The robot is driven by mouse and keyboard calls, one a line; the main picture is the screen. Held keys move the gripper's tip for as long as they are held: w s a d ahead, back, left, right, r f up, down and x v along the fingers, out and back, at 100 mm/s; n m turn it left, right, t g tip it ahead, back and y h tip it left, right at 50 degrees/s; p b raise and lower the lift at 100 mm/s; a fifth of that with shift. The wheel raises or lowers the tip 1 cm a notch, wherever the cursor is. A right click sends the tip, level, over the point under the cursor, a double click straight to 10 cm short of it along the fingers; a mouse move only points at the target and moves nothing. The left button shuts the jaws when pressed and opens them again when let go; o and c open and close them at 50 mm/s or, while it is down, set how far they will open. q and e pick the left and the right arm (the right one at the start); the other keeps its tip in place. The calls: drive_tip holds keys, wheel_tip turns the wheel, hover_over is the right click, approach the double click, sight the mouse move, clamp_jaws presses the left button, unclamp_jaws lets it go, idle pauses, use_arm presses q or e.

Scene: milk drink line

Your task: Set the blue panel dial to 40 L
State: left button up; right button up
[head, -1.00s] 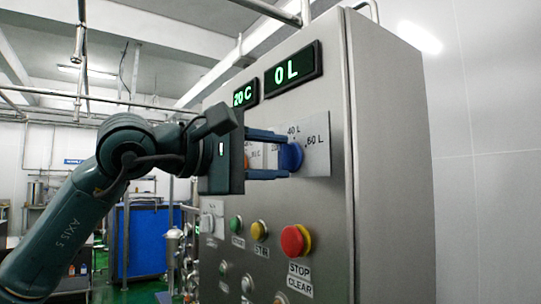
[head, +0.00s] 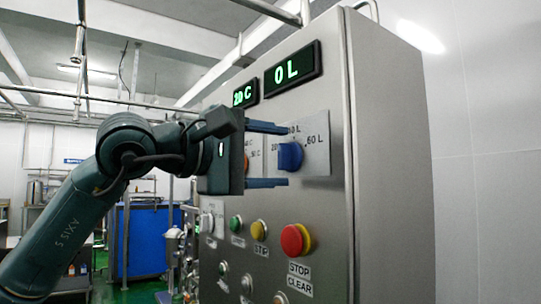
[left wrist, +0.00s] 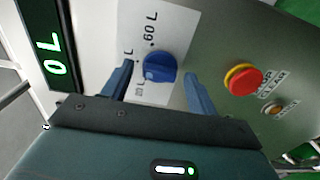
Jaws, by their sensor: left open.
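The blue dial (head: 290,156) sits on a pale scale plate (head: 318,152) with litre marks, on the front of a steel control cabinet. The display (head: 292,67) above it reads 0 L. My left gripper (head: 280,156) is open, with one finger above the dial and one below it in the head view. In the left wrist view the dial (left wrist: 160,67) lies between the two spread fingers, with gaps on both sides. The dial's exact pointer direction is hard to tell. My right gripper is not in view.
An orange dial (head: 247,162) is partly hidden behind my left gripper. A red stop button (head: 295,240), a yellow button (head: 260,230) and a green button (head: 236,225) are below. A second display (head: 245,95) reads 20 C. The cabinet's side (head: 390,160) is bare.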

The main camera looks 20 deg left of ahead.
use_arm(q)
drive_tip(key=b+v, duration=0.3)
drive_tip(key=v, duration=1)
